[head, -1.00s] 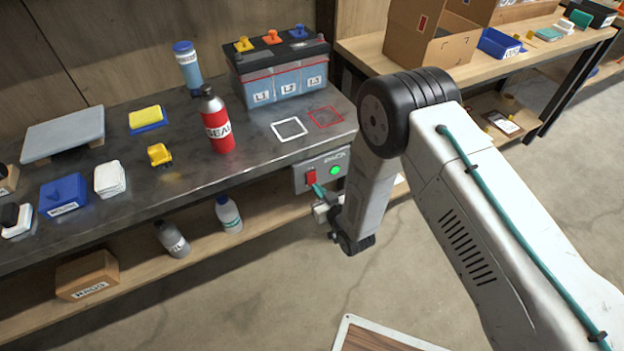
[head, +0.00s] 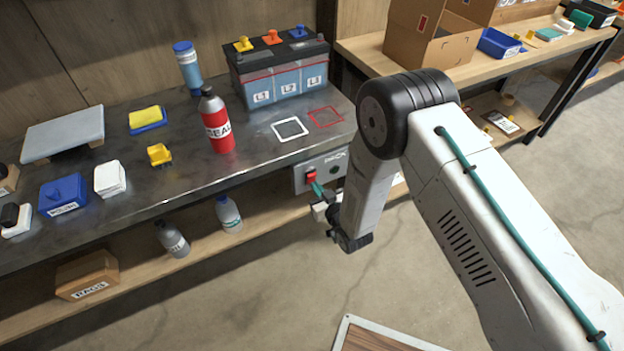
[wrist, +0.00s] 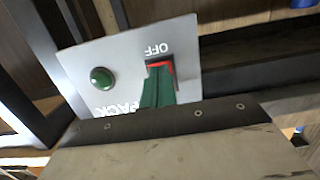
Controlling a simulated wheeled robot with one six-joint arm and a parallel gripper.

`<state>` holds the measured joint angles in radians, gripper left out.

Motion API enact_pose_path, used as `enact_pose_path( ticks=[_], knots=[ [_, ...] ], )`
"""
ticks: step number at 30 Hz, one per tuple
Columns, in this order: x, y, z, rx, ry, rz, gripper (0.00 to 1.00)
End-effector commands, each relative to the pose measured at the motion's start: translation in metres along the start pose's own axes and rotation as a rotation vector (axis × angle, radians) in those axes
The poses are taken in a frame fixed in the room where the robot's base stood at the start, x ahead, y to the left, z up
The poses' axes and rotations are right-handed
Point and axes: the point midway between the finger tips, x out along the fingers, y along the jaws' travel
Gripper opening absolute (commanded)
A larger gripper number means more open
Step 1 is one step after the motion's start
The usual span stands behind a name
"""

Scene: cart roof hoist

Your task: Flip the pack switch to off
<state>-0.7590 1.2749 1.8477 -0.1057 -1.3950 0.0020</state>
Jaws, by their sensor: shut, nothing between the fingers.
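The pack switch is a red rocker (head: 310,174) on a grey box (head: 300,186) fixed to the bench's front edge. In the wrist view the red rocker (wrist: 161,66) sits in a dark frame under the word OFF, with PACK lettered on the panel (wrist: 188,45). The round lamp (wrist: 102,78) is dark green and looks unlit. My gripper (head: 317,187) is shut and empty, its green fingertips (wrist: 157,88) right at the rocker and covering its lower part. I cannot tell whether they still touch it.
On the bench stand a battery (head: 279,70) with coloured caps, a red bottle (head: 217,120), a blue-capped bottle (head: 188,66) and a yellow clip (head: 159,155). A lower shelf (head: 205,262) runs below the switch box. The floor in front is mostly clear.

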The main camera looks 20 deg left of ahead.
Motion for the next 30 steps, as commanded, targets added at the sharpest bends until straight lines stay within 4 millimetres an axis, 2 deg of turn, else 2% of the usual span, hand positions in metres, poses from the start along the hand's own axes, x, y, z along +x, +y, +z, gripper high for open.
enact_pose_path(
  ticks=[21, 30],
  knots=[
    [-0.057, 0.000, 0.000, 0.000, -0.001, 0.000, 0.00],
    [-0.068, 0.000, 0.000, 0.000, 0.000, 0.000, 0.00]
  ],
)
